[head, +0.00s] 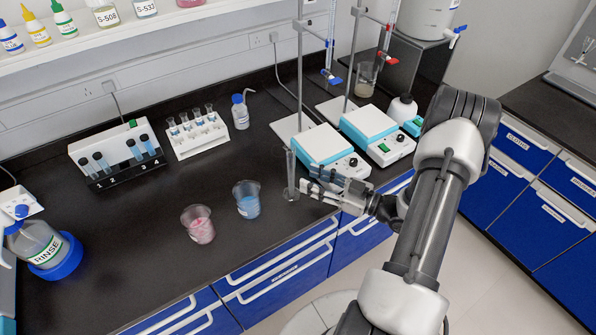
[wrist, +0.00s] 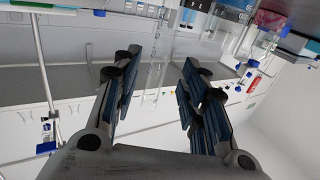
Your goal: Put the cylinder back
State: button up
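A clear, slim graduated cylinder (head: 290,174) stands upright on the black bench near its front edge, left of the two hotplates. My gripper (head: 308,188) is just to the right of the cylinder's lower part, with its fingers pointing left toward it. In the wrist view my gripper (wrist: 160,68) is open, with a wide gap between the dark finger pads. A faint, transparent shape, which looks like the cylinder (wrist: 152,80), shows in line with that gap. Whether the fingertips touch the glass I cannot tell.
A beaker of blue liquid (head: 247,200) and one of pink (head: 199,224) stand left of the cylinder. Two white-and-teal hotplates (head: 318,148) with upright stands are behind and right. A tube rack (head: 196,134) and a numbered tube block (head: 118,152) are further left.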

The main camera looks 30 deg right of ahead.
jog(key=v, duration=0.5)
jog(key=w+d+r+g+h, duration=0.3)
jog(key=w+r+h, duration=0.4)
jog(key=w, duration=0.4)
notch_tip(320, 180, up, 13)
jog(key=s+a+m+g+h, duration=0.2)
jog(key=a+m+g+h, duration=0.1)
jog(key=h, duration=0.3)
jog(key=s+a+r+m+g+y, duration=0.2)
jog(key=s+a+m+g+y, duration=0.1)
jog(key=s+a, duration=1.8)
jog(key=s+g, duration=0.1)
jog(key=s, duration=0.2)
jog(key=shift+s+r+g, duration=0.3)
jog(key=shift+s+r, duration=0.05)
